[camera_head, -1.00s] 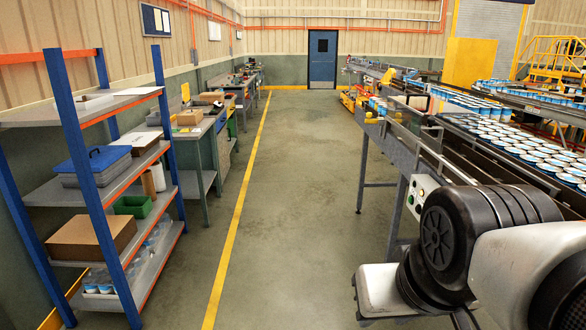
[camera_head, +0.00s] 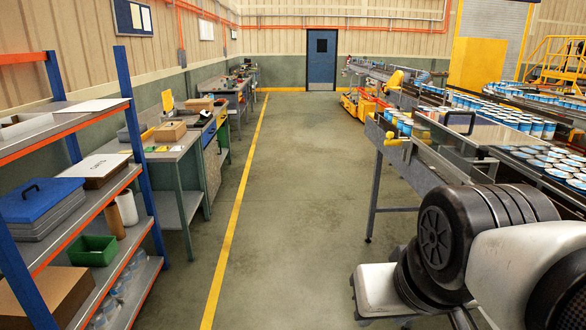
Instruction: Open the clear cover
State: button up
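A see-through panel that looks like the clear cover (camera_head: 490,130) stands over the conveyor at the right of the head view. A dark handle-like frame (camera_head: 460,122) shows at its near side. The panel is small and partly see-through here, so I cannot tell for sure whether it is shut. My arm fills the lower right corner, in front of the near part of the conveyor (camera_head: 420,158). My gripper is out of view.
A blue-and-orange shelf rack (camera_head: 135,150) stands close on the left, with workbenches (camera_head: 190,150) beyond it. The floor aisle (camera_head: 300,200) between rack and conveyor is clear. A yellow fitting (camera_head: 398,140) sticks out at the conveyor's corner.

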aim_at(475, 129)
jog(key=i, duration=1.55)
jog(key=i+z, duration=0.35)
jog(key=i+j+z, duration=0.1)
jog(key=i+z, duration=0.25)
jog(key=i+j+z, duration=0.35)
jog(key=i, duration=0.15)
jog(key=l, duration=0.1)
